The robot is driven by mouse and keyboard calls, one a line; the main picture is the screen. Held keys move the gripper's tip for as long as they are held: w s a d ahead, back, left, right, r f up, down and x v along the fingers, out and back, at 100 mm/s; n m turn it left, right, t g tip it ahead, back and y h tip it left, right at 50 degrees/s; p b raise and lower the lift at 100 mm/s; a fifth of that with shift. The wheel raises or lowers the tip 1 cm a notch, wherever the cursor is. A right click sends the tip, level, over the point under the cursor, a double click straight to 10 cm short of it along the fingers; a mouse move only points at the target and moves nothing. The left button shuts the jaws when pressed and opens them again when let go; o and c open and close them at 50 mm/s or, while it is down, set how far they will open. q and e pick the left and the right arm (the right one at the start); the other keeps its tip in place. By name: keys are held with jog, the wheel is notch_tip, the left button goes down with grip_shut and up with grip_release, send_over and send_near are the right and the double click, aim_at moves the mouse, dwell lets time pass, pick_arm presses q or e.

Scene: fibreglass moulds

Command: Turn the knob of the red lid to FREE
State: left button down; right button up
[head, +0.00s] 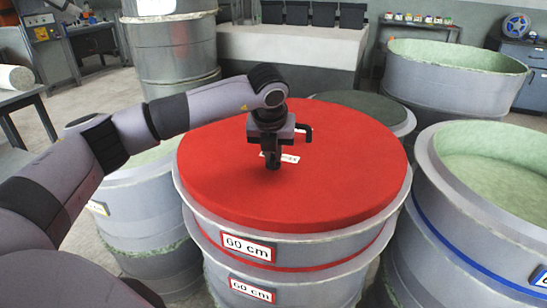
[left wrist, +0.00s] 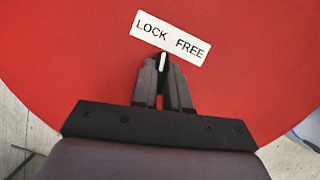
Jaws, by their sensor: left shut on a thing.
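The red lid (head: 335,160) lies flat on a grey round mould (head: 310,250) marked 60 cm. My left gripper (head: 272,163) reaches straight down to the middle of the lid, and its fingers hide the knob in the head view. In the left wrist view my left gripper (left wrist: 163,88) is shut on the dark knob (left wrist: 162,64), one finger on each side. The knob's white mark points up the picture, towards the gap between the words, close to the end of LOCK. The white LOCK FREE label (left wrist: 171,37) lies just beyond it on the lid (left wrist: 70,60). My right gripper is out of view.
Other grey moulds stand close around: an open one with a blue band (head: 480,215) at right, a covered one (head: 375,112) behind, and a pale green-lined one (head: 150,225) at left. A larger open mould (head: 455,75) stands at the back right. The lid's top around my gripper is clear.

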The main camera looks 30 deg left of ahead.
pick_arm(q)
jog(key=m+h+b, duration=0.1)
jog(key=m, duration=0.2)
jog(key=shift+a+m+t, duration=0.15)
jog(key=shift+m+t, duration=0.15)
jog(key=shift+m, duration=0.1)
jog(key=shift+m+h, duration=0.6)
jog(key=shift+m, duration=0.3)
jog(key=m, duration=0.2)
jog(key=m+h, duration=0.1)
jog(key=m, duration=0.1)
jog(key=shift+a+r+h+p, duration=0.1)
jog(key=shift+a+h+p, duration=0.05)
jog(key=shift+h+p, duration=0.15)
jog(key=shift+m+h, duration=0.3)
jog(key=shift+m, duration=0.6)
jog(key=shift+p, duration=0.3)
jog(key=c, duration=1.1)
grip_release()
